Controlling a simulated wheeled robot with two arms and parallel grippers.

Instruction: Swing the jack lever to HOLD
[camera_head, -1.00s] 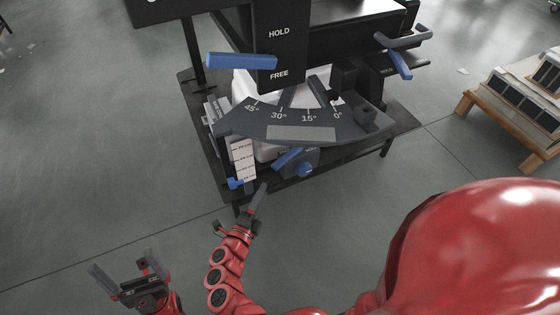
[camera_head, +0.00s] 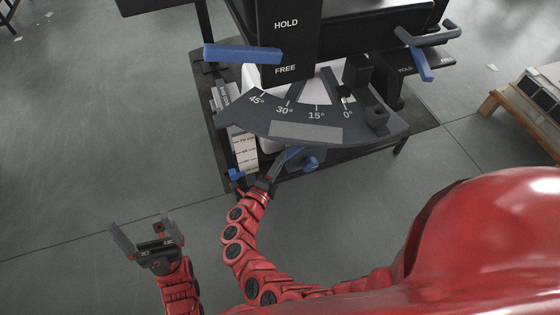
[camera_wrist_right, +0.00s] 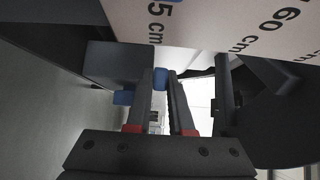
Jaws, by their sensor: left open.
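A blue lever (camera_head: 288,157) with a blue knob (camera_head: 311,163) sits low on the front of the black stand, under the angle scale. Another blue handle (camera_head: 243,54) lies across the upright panel, just above its FREE mark and below HOLD. A third blue lever (camera_head: 420,62) hangs at the right, near a small HOLD label. I cannot tell which is the jack lever. My right gripper (camera_head: 274,168) is at the low lever. In the right wrist view, its fingers (camera_wrist_right: 162,88) stand slightly apart with a blue piece (camera_wrist_right: 160,78) between their tips; grip is unclear. My left gripper (camera_head: 148,236) is open and empty.
The angle scale (camera_head: 306,131) overhangs the low lever. A white centimetre scale (camera_head: 244,150) stands left of it; large centimetre markings (camera_wrist_right: 230,22) fill the top of the wrist view.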

